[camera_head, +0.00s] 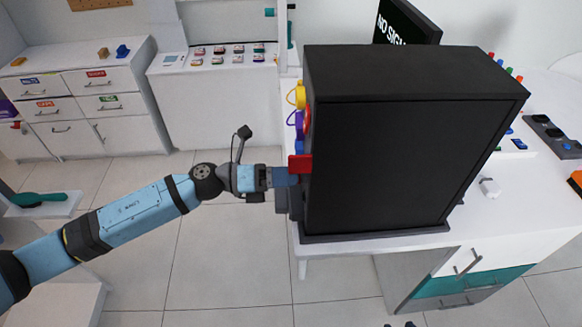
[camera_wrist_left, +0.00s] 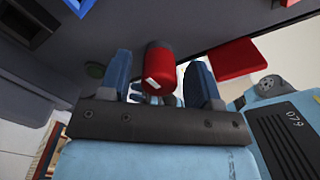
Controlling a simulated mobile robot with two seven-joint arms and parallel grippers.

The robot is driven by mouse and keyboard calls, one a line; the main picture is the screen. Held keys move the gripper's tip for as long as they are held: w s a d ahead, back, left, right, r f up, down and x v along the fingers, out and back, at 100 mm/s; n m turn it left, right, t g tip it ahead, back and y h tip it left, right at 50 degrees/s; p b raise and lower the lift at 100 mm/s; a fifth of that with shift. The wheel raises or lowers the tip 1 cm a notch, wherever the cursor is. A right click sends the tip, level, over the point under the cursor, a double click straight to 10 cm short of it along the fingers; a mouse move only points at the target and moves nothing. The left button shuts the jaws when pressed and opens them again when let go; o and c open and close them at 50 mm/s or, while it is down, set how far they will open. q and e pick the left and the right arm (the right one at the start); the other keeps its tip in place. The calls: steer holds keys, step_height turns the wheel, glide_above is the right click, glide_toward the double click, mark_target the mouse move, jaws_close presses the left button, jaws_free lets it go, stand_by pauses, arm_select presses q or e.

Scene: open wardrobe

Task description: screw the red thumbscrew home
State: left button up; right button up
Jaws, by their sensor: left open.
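The red thumbscrew (camera_wrist_left: 161,66) shows in the left wrist view as a short red cylinder with a grey top and a white mark. It stands between the two blue fingers of my left gripper (camera_wrist_left: 160,82), with a visible gap on each side. The gripper is open. In the head view my left gripper (camera_head: 287,182) is at the left side of the large black cabinet (camera_head: 405,145). I cannot make out the thumbscrew there; the gripper and cabinet edge hide that face.
A red block (camera_head: 300,163) juts from the cabinet's left side, close to the gripper; it also shows in the wrist view (camera_wrist_left: 233,58). Yellow, purple and blue parts (camera_head: 298,95) sit above it. A white table (camera_head: 370,243) carries the cabinet. The tiled floor to the left is clear.

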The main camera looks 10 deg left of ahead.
arm_select(q)
steer(key=shift+r+n+p, duration=0.2)
steer(key=shift+n+p, duration=0.8)
steer(key=shift+p, duration=0.05)
steer(key=shift+n+p, duration=0.6)
steer(key=shift+p, duration=0.1)
steer(key=shift+n+p, duration=0.7)
steer(key=shift+p, duration=0.05)
steer(key=shift+n+p, duration=1)
steer(key=shift+p, duration=0.05)
steer(key=shift+n, duration=0.3)
steer(key=shift+f+n+p, duration=0.15)
steer(key=shift+n+p, duration=0.15)
steer(key=shift+p, duration=0.1)
